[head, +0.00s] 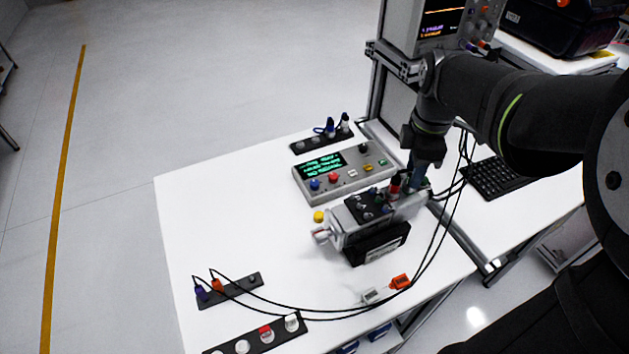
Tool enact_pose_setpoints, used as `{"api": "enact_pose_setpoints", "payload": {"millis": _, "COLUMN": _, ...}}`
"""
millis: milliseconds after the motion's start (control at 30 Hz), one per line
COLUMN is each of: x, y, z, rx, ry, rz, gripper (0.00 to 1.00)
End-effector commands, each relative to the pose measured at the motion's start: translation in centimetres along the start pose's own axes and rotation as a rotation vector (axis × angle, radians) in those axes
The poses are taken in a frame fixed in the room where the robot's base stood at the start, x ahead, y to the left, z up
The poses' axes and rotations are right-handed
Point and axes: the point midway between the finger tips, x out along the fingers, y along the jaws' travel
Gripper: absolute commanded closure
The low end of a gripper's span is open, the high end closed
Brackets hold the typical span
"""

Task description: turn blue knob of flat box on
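The flat grey box (343,187) lies on the white table, with a dark screen (322,164) showing green text. Its blue knob (314,184) sits at the front left, beside a red knob (333,177). Small yellow and green buttons and a black knob (363,148) are on its right part. My gripper (404,188) points down to the right of the flat box, at the right end of the grey servo unit. Its fingertips are small and partly hidden among parts there, so I cannot tell whether it is open or holds something.
The servo unit (351,217) with a black front stands just in front of the flat box. A yellow button (318,216) is left of it. Connector strips (230,291) and black cables cross the front. A socket strip (322,140) lies behind. The table's left side is clear.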

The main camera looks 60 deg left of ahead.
Motion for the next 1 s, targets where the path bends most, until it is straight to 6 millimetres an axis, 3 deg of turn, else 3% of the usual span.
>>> {"api": "enact_pose_setpoints", "payload": {"millis": 100, "x": 0.0, "y": 0.0, "z": 0.0, "rx": 0.0, "ry": 0.0, "rz": 0.0, "gripper": 0.65}}
{"api": "enact_pose_setpoints", "payload": {"millis": 167, "x": 0.0, "y": 0.0, "z": 0.0, "rx": 0.001, "ry": 0.0, "rz": 0.0, "gripper": 0.57}}
{"api": "enact_pose_setpoints", "payload": {"millis": 267, "x": 0.0, "y": 0.0, "z": 0.5, "rx": 0.028, "ry": 0.004, "rz": -0.002, "gripper": 0.56}}
{"api": "enact_pose_setpoints", "payload": {"millis": 500, "x": -0.6, "y": 1.4, "z": 3.9, "rx": 0.321, "ry": 0.034, "rz": -0.04, "gripper": 0.56}}
{"api": "enact_pose_setpoints", "payload": {"millis": 700, "x": -1.4, "y": 3.3, "z": 5.1, "rx": 0.548, "ry": 0.033, "rz": -0.091, "gripper": 0.56}}
{"api": "enact_pose_setpoints", "payload": {"millis": 867, "x": -1.8, "y": 5.1, "z": 2.3, "rx": 0.538, "ry": -0.014, "rz": -0.114, "gripper": 0.56}}
{"api": "enact_pose_setpoints", "payload": {"millis": 1000, "x": -2.0, "y": 6.4, "z": -1.2, "rx": 0.467, "ry": -0.062, "rz": -0.118, "gripper": 0.56}}
